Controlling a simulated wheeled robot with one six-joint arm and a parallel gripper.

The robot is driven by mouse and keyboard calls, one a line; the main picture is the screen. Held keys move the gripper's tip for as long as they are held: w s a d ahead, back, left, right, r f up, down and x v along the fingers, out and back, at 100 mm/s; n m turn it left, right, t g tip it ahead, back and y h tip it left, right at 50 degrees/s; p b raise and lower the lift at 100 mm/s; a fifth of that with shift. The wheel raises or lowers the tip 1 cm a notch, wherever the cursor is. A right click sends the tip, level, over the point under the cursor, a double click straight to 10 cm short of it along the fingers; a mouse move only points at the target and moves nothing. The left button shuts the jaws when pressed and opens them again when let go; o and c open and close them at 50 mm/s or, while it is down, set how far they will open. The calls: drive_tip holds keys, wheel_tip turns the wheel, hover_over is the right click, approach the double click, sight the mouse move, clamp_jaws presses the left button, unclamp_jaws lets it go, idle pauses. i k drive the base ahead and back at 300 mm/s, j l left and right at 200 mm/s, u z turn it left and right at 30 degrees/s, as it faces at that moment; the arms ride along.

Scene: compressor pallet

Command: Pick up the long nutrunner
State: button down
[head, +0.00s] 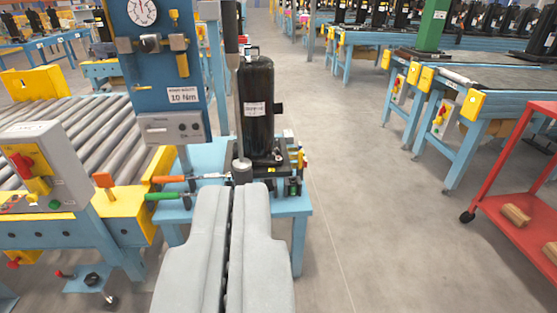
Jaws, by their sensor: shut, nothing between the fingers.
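A tall, thin upright tool with a black upper part and a metal lower end, apparently the long nutrunner (231,35), stands left of a black cylinder (257,105). Its top runs out of the picture. Its lower end meets a grey socket-like piece just beyond my fingertips. My gripper (242,192) points forward from the bottom of the picture, its two grey fingers shut with only a thin dark seam between them. It holds nothing. I cannot tell whether the fingertips touch the socket-like piece.
A blue stand (293,205) carries the cylinder and tools with orange (168,179) and green (163,196) handles. A blue gauge panel (150,60) and roller conveyor (75,130) stand left. A red cart (515,225) is at right. The floor between is clear.

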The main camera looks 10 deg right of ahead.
sight(228, 8)
drive_tip(key=i+l+z, duration=0.25)
drive_tip(key=l, duration=0.25)
drive_tip(key=i+l+z, duration=0.2)
drive_tip(key=i+l, duration=0.25)
drive_tip(key=i, duration=0.05)
